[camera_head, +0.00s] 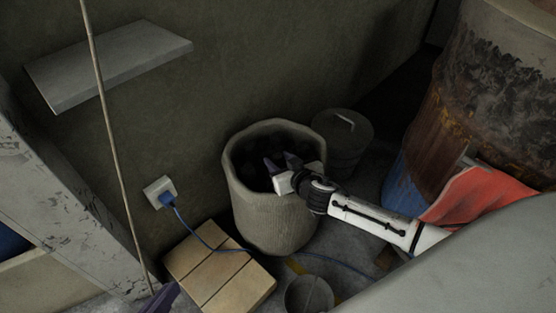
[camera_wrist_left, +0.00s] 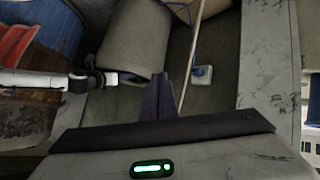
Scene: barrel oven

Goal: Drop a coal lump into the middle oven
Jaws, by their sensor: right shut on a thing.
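A pale ribbed bin (camera_head: 275,215) stands by the wall with dark coal lumps (camera_head: 252,158) inside; it also shows in the left wrist view (camera_wrist_left: 137,40). My right gripper (camera_head: 282,164) reaches into the bin's mouth from the right. It is shut on a coal lump, which is hard to make out against the dark coal. My left gripper (camera_wrist_left: 158,100) has its dark purple fingers together with nothing visible between them. Its tip shows at the lower edge of the head view (camera_head: 164,299). A rusty, soot-marked barrel (camera_head: 485,90) stands at the right; no middle oven opening is visible.
A lidded grey pot (camera_head: 342,142) stands behind the bin. Wooden blocks (camera_head: 220,268), a blue cable (camera_head: 205,236) and a round pan (camera_head: 310,294) lie in front. A shelf (camera_head: 110,62) juts from the wall, and a thin pole (camera_head: 108,120) stands at left.

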